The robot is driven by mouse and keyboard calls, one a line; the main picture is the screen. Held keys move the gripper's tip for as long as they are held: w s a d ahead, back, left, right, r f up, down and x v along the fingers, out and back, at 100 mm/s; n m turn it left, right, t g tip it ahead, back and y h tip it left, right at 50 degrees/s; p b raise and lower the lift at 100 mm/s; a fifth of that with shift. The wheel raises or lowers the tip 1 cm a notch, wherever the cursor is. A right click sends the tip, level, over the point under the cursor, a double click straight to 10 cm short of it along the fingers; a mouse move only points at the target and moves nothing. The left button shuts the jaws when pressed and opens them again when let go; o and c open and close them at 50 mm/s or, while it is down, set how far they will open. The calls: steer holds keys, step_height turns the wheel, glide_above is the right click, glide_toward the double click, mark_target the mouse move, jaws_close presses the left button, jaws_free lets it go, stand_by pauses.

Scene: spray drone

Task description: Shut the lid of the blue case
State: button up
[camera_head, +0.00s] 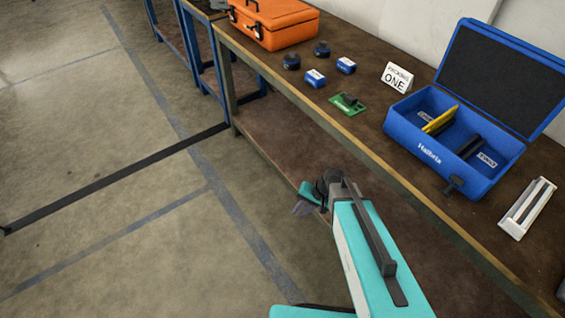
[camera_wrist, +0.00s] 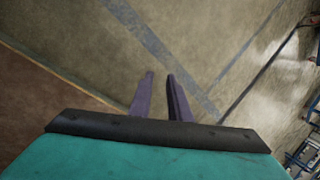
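The blue case (camera_head: 425,155) stands on the workbench at the right in the head view. Its lid (camera_head: 500,75) is open, tilted up and back, with dark foam inside. A yellow item (camera_head: 440,120) and a dark item (camera_head: 468,147) lie in the case's compartments. A dark latch (camera_head: 453,185) shows on its front. My gripper (camera_head: 302,208) is off the bench's front edge, left of and apart from the case. In the wrist view its two purple fingers (camera_wrist: 160,90) stand apart with nothing between them. The case is not in the wrist view.
An orange case (camera_head: 272,22) stands at the bench's far end. A white tray (camera_head: 527,208) is right of the blue case. The floor (camera_head: 100,160) is clear.

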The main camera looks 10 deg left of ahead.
steer(key=s+d+f+g+h, duration=0.1)
steer(key=s+d+f, duration=0.2)
steer(key=s+d, duration=0.3)
steer(key=s+d+f+n+g+h, duration=0.1)
steer(key=s+d+f+g+h, duration=0.1)
steer(key=s+d, duration=0.4)
steer(key=s+d+f+n+g+h, duration=0.1)
steer(key=s+d+f, duration=0.3)
steer(key=s, duration=1)
steer(key=shift+s+d+f+g+h, duration=0.3)
steer(key=shift+d+g+h, duration=0.2)
steer(key=shift+d, duration=0.4)
